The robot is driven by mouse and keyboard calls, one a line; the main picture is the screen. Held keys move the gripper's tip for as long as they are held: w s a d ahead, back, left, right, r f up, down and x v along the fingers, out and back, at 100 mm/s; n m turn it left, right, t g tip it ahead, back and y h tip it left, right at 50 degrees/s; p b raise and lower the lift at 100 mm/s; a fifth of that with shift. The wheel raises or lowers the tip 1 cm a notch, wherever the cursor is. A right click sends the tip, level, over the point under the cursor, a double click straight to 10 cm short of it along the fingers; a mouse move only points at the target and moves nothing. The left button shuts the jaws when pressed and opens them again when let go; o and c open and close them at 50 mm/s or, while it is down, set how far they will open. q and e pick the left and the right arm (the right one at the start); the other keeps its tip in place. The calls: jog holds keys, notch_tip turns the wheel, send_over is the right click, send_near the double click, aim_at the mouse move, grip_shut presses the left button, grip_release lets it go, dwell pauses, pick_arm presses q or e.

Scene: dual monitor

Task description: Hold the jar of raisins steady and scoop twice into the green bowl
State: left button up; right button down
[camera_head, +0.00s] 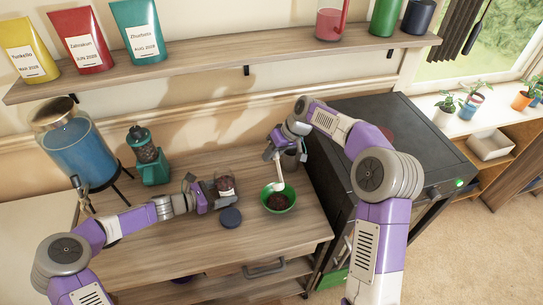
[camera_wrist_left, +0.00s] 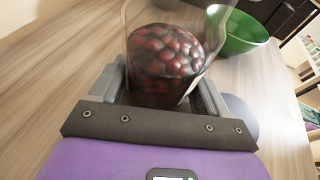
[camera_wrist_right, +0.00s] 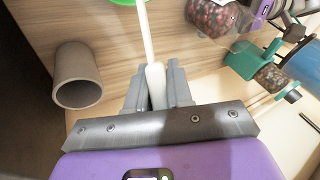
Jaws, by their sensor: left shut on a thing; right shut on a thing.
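The glass jar of raisins (camera_head: 225,184) stands on the wooden counter, and it also shows in the left wrist view (camera_wrist_left: 165,55) with dark red raisins inside. My left gripper (camera_head: 213,193) is shut on the jar from the left side. The green bowl (camera_head: 278,207) stands to the right of the jar, with dark raisins in it; part of it shows in the left wrist view (camera_wrist_left: 243,32). My right gripper (camera_head: 285,143) is shut on the handle of a white scoop (camera_head: 277,172), which points down over the bowl. The scoop's handle also shows in the right wrist view (camera_wrist_right: 151,60).
A dark blue lid (camera_head: 231,217) lies in front of the jar. A grey cylinder (camera_wrist_right: 78,75) stands behind the bowl. A green grinder (camera_head: 148,155) and a blue drink dispenser (camera_head: 79,150) stand at the left. A shelf (camera_head: 200,62) runs above the counter.

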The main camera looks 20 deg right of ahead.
jog(key=s+r+t, duration=0.1)
jog(key=s+r+n+t, duration=0.1)
jog(key=r+t, duration=0.1)
jog(key=shift+s+t, duration=0.1)
jog(key=shift+t, duration=0.2)
jog(key=s+r+t, duration=0.1)
jog(key=s+t, duration=0.1)
jog(key=t, duration=0.1)
jog(key=shift+s+d+r+n+y, duration=0.1)
jog(key=shift+s+r+n+y, duration=0.2)
jog(key=shift+r+n, duration=0.1)
jog(key=shift+s+r+n+t+y, duration=0.15)
jog(key=shift+s+r+n+t, duration=0.05)
jog(key=shift+s+r+t, duration=0.45)
jog(key=shift+s+r+n+t+y, duration=0.1)
jog(key=shift+s+r+n+t, duration=0.2)
jog(key=shift+r, duration=0.4)
jog(key=shift+s+r+n+t+y, duration=0.1)
jog(key=shift+s+r+t+y, duration=0.05)
jog(key=shift+s+r+t, duration=0.45)
jog(key=shift+w+r, duration=0.1)
jog(key=w+a+r, duration=0.2)
jog(key=w+a, duration=0.2)
jog(key=a, duration=0.4)
jog(key=w+a+r, duration=0.1)
jog(key=w+a, duration=0.3)
jog(key=a, duration=0.4)
notch_tip(320, 180, down, 12)
